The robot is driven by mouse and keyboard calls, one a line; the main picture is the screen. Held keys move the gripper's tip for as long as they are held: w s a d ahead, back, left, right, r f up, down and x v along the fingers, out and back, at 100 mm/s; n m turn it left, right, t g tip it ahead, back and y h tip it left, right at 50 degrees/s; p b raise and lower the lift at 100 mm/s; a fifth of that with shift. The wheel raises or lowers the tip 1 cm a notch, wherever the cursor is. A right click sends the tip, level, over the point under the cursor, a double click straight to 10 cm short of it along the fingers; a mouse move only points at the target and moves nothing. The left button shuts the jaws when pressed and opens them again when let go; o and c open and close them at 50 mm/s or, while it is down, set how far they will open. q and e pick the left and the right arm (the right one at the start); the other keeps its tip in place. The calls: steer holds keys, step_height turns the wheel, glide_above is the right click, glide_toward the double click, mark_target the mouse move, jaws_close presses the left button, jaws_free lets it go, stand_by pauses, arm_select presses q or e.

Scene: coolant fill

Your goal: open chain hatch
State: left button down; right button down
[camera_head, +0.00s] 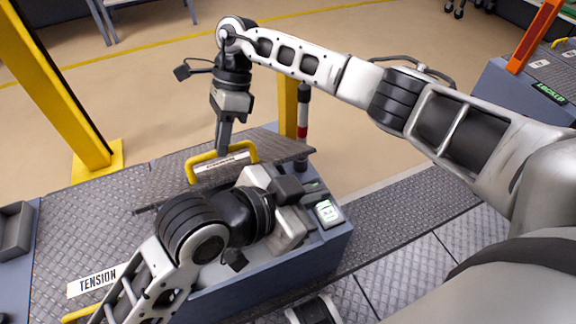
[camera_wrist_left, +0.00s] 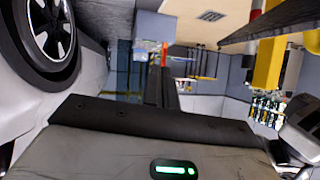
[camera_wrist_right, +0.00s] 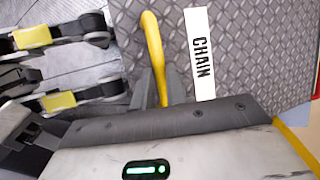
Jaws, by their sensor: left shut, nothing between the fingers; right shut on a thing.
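The chain hatch lid (camera_head: 165,185) is a dark checker-plate panel with a yellow handle (camera_head: 250,150). The lid looks raised and tilted over the blue-grey housing (camera_head: 310,265). My right gripper (camera_head: 222,150) is shut on the handle; the right wrist view shows its fingers on the yellow bar (camera_wrist_right: 152,40), beside the CHAIN label (camera_wrist_right: 200,55). My left gripper (camera_head: 312,188) is shut and empty, in front of the lid near its right end. In the left wrist view its fingers (camera_wrist_left: 160,85) are together, with the lid's edge (camera_wrist_left: 275,22) at upper right. My left arm hides much of the opening.
Black links with yellow pads (camera_wrist_right: 60,100) show beside the lid. A small lit screen (camera_head: 328,211) sits on the housing. A yellow post (camera_head: 288,105) and a red-and-white post (camera_head: 303,120) stand behind. A TENSION label (camera_head: 98,280) marks the plate at left.

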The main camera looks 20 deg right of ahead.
arm_select(q)
steer(key=d+f+m+y, duration=0.35)
steer(key=m+y, duration=0.25)
steer(key=m, duration=0.5)
arm_select(e)
steer(key=shift+w+d+f, duration=0.1)
steer(key=shift+f, duration=0.1)
arm_select(q)
steer(key=w+a+f+m+t+y, duration=0.2)
steer(key=w+m+y, duration=0.4)
steer(key=w, duration=0.5)
steer(key=shift+a+f+m+t, duration=0.2)
steer(key=shift+f+m+t, duration=0.55)
steer(key=shift+m+t, duration=0.3)
